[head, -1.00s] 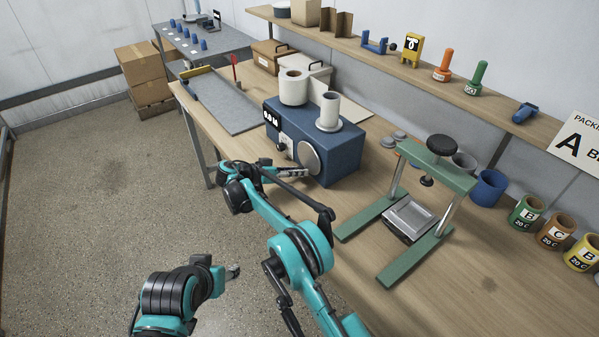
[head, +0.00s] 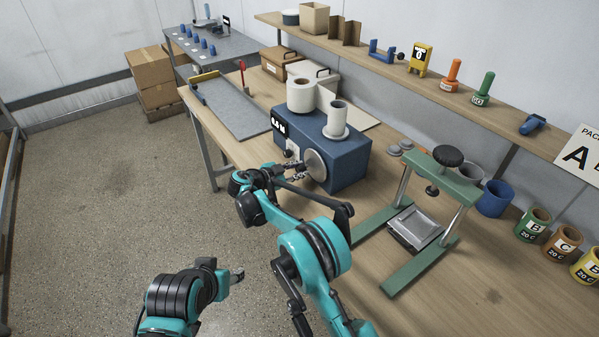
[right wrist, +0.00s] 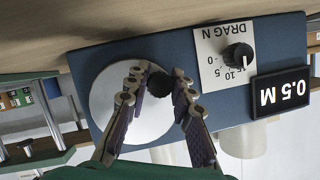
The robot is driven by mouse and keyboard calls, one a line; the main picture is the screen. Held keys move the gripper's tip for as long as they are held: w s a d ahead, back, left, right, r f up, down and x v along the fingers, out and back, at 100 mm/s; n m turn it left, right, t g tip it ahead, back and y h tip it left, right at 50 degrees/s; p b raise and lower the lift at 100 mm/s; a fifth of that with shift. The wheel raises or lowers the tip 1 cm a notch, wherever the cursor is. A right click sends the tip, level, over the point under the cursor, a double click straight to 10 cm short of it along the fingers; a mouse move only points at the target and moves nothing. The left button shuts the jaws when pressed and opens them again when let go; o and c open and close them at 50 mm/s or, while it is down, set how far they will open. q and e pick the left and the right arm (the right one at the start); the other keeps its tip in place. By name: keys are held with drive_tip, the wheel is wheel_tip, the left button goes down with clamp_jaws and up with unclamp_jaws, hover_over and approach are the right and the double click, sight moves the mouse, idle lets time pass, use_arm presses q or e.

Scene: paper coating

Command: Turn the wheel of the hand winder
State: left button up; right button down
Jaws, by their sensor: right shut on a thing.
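The hand winder is a blue box (head: 345,162) on the bench, with white rolls on top and a round silver wheel (head: 316,165) on its front. The wheel also shows in the right wrist view (right wrist: 112,108), with a black knob (right wrist: 160,84) near its rim. My right gripper (head: 297,169) is at the left side of the wheel, shut on the knob, its fingers on either side of it in the wrist view (right wrist: 160,92). The winder's display (right wrist: 281,92) reads 0.5 M. My left gripper (head: 238,274) hangs apart over the floor; its jaw opening is unclear.
A green press frame (head: 459,180) stands right of the winder. A grey board (head: 232,105) lies to its left. A drag dial (right wrist: 238,55) sits beside the wheel. Blue, green and other cups (head: 493,199) line the back right. A shelf (head: 400,75) runs above the bench.

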drive_tip(key=shift+w+r+m, duration=0.1)
drive_tip(key=shift+r+m, duration=0.05)
drive_tip(key=shift+m, duration=0.15)
idle(0.4)
drive_tip(key=c, duration=1.3)
unclamp_jaws()
drive_tip(key=shift+a, duration=0.1)
drive_tip(key=v, duration=1.2)
